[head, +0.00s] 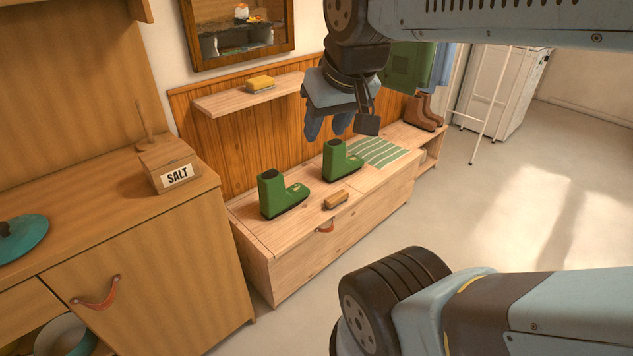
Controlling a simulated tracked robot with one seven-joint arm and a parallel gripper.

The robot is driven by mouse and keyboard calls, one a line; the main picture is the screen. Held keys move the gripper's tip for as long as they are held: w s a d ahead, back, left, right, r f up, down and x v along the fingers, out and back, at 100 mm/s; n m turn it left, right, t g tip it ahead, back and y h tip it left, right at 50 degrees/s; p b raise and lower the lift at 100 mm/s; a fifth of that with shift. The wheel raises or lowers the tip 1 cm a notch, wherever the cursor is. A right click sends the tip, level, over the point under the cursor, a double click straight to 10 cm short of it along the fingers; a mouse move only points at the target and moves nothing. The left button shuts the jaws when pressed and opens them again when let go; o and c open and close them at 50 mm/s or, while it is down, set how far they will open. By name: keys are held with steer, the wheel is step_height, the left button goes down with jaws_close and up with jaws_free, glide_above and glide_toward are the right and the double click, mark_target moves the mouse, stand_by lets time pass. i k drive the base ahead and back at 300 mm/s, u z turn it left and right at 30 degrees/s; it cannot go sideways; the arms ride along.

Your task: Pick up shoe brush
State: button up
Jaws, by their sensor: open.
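A small brown shoe brush (336,200) lies on the wooden bench (300,228), near its front edge. It lies in front of two green boots, a left one (279,196) and a right one (341,162), with a little space around it. My gripper (327,130) hangs in the air over the bench, its blue fingers pointing down. It is open and appears empty. In the picture it is above the brush, near the top of the right boot, and apart from the brush. The exact gap in depth cannot be told.
A striped green mat (377,152) lies on the bench's right part, with brown boots (425,112) beyond. A wall shelf (232,97) holds a yellow block (260,83). A cabinet (150,285) with a salt box (168,166) stands left. Floor at right (540,200) is clear.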

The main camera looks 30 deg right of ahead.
mark_target(342, 196)
steer(key=z, duration=0.35)
steer(key=i, duration=0.95)
steer(key=z, duration=1.05)
steer(key=i, duration=0.55)
steer(key=z, duration=0.4)
steer(key=k, duration=0.8)
steer(key=z, duration=0.2)
steer(key=i, duration=0.8)
steer(key=u, duration=0.1)
